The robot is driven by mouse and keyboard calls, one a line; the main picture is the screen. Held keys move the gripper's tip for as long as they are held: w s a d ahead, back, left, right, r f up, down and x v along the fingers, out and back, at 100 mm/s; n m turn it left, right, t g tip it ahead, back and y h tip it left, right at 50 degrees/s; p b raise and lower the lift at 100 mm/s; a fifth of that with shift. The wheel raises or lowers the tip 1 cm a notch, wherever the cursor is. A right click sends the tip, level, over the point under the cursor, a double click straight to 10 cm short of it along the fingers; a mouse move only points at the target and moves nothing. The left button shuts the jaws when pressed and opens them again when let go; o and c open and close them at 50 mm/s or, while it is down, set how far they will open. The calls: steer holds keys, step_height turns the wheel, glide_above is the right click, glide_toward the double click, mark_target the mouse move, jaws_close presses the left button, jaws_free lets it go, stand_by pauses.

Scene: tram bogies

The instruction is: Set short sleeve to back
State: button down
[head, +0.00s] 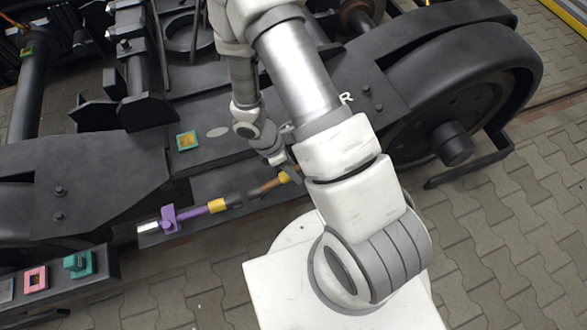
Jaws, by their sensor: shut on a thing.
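A long thin rod of several coloured pieces lies along the dark ledge of the bogie frame. At its left end are a silver cylinder (150,228) and a purple bracket (168,216). To the right follow a purple length (194,212), a yellow band (217,205), a dark sleeve (242,198) and a brownish length (270,185). A yellow piece (284,177) shows at its right end. My gripper (288,172) is shut at this yellow piece, its fingers partly hidden by my arm. Which piece is the short sleeve I cannot tell.
A large dark wheel (450,95) with a protruding hub stands at the right. A teal-framed yellow square (187,141) sits on the frame. Pink (36,279) and teal (79,264) blocks stand on the lower-left beam. Paving (510,235) is open at lower right.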

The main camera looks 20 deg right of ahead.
mark_target(272, 182)
stand_by(0.9)
steer(key=a+f, duration=0.1)
steer(key=a, duration=0.1)
steer(key=a+f+b, duration=0.1)
steer(key=a, duration=0.1)
steer(key=a+f+b, duration=0.1)
steer(key=a, duration=0.1)
steer(key=shift+f, duration=0.2)
steer(key=shift+a, duration=0.1)
steer(key=shift+c, duration=2.3)
jaws_free()
steer(key=shift+r, duration=0.1)
steer(key=shift+w+r, duration=0.1)
steer(key=shift+r, duration=0.2)
steer(key=p+v, duration=0.5)
steer(key=v, duration=1.1)
steer(key=shift+w+a+r, duration=0.1)
steer(key=shift+a+r, duration=0.15)
